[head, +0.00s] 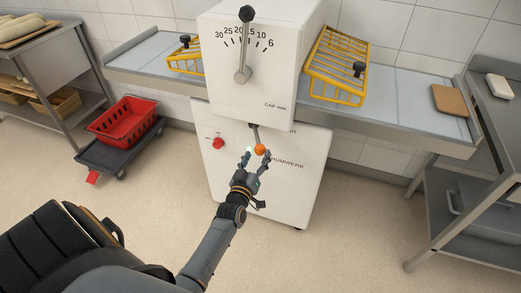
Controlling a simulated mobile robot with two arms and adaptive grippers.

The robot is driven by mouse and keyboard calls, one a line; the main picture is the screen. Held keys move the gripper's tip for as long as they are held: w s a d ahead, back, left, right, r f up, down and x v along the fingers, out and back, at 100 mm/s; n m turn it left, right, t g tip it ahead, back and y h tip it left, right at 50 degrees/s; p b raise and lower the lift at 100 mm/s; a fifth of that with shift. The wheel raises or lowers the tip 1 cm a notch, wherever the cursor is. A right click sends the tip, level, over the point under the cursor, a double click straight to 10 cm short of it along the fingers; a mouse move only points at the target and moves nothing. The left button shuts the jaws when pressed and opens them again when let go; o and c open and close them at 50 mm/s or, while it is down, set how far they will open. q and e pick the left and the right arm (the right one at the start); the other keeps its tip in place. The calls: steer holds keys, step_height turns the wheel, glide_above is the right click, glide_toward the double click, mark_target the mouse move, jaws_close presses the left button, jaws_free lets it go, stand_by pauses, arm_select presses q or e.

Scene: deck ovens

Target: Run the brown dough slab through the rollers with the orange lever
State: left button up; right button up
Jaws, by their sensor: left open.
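The brown dough slab (450,100) lies flat near the right end of the right belt table (392,95). The white roller machine (262,50) stands in the middle, with a gap dial and a dark-knobbed handle (243,45) on its front. The orange lever knob (260,149) is on the lower front, below a short dark stem. My left gripper (254,156) is open in front of the machine, its fingers close to the orange knob. I cannot tell whether they touch it. My right gripper is not in view.
Yellow wire guards (338,68) cover both sides of the rollers. A red knob (218,143) is left of the lever. A red crate (124,122) sits on a dolly at left. A grey table (490,110) with a white block stands at right. The floor is clear around the machine.

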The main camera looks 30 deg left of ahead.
mark_target(257, 136)
arm_select(q)
steer(key=shift+x, duration=2.05)
